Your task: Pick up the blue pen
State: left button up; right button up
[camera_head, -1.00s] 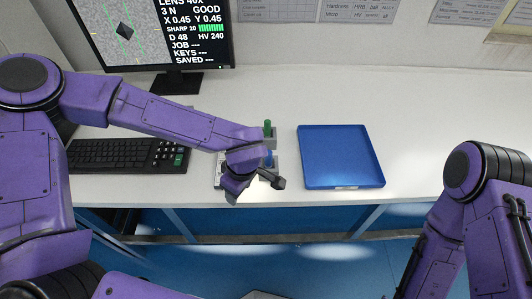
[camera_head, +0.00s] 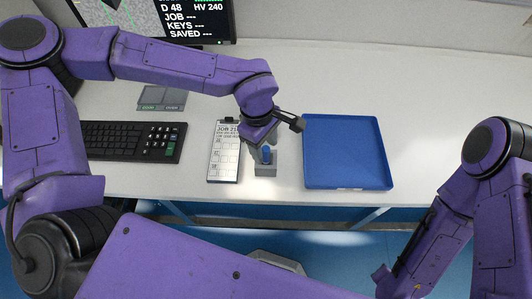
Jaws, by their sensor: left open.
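The blue pen (camera_head: 266,152) stands upright in a small grey holder (camera_head: 265,171) near the table's front edge, between the clipboard and the blue tray. Only its upper part shows. My left gripper (camera_head: 263,137) is open over the holder, just behind and above the pen in the picture, and its wrist hides the back of the holder. Its fingers are largely hidden, and I cannot tell whether they touch anything. My right arm comes in at the right, but its gripper is out of view.
An empty blue tray (camera_head: 347,182) lies right of the holder. A clipboard with a job sheet (camera_head: 224,158) lies to its left, with a keyboard (camera_head: 132,140) further left. A grey box (camera_head: 162,99) lies behind the keyboard, below a monitor (camera_head: 160,18). The table behind the tray is clear.

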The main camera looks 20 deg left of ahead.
aim_at(266, 158)
pick_arm(q)
jog(key=f, duration=0.3)
jog(key=shift+d+f, duration=0.2)
jog(key=shift+d, duration=0.15)
grip_shut()
jog(key=shift+r, duration=0.1)
